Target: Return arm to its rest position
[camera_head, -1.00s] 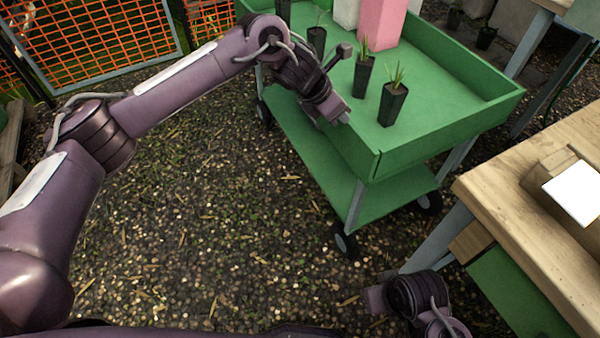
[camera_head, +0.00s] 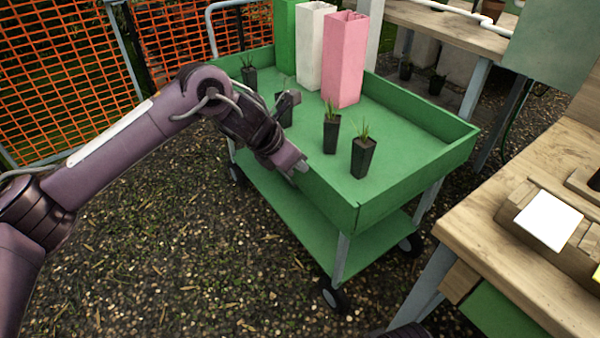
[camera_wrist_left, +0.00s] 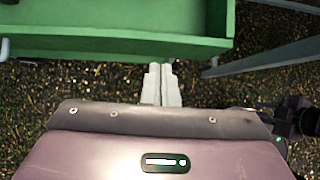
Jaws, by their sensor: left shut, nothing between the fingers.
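My left arm comes in from the left in the head view. Its gripper (camera_head: 298,168) is at the near left edge of the green cart (camera_head: 409,193), close to the rim; I cannot tell if it touches. In the left wrist view the gripper's pale fingers (camera_wrist_left: 161,80) are together with nothing between them, and the cart's green wall (camera_wrist_left: 115,44) lies just beyond the tips. My right gripper cannot be made out; only a dark piece shows at the bottom edge of the head view.
Several black pots with seedlings, such as one pot (camera_head: 364,157), stand on the cart. A pink tall box (camera_head: 344,62), a white one (camera_head: 314,48) and a green one stand behind. A wooden table (camera_head: 500,240) is at right. Gravel ground (camera_head: 190,265) at front left is open.

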